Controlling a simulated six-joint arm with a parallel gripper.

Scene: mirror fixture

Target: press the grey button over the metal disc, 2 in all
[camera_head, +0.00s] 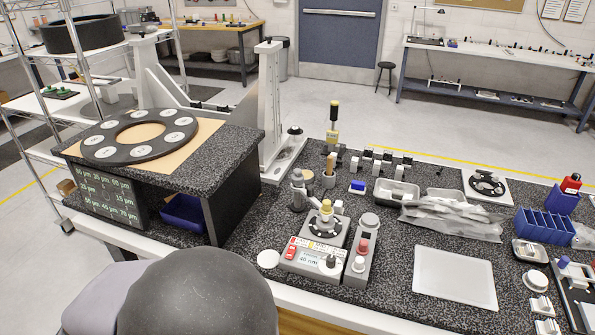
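My gripper is not in view. A narrow grey box (355,270) stands on the speckled bench, with a round grey cap (370,220) at its far end and a red part and a pale knob nearer. I cannot tell whether the cap is the grey button or whether a metal disc lies under it. Left of it is a control box (300,262) with a small lit display (311,260), a red switch and a dark knob (330,262). Behind the display is a dark dial with a yellow-topped knob (326,208). Nothing visible touches these controls.
A raised speckled shelf (225,165) at left bears a black ring (101,150) with several pale discs. A white tray (455,278), a blue divided bin (545,226) and a wrapped part (450,218) lie to the right. A dark dome (197,290) fills the bottom left.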

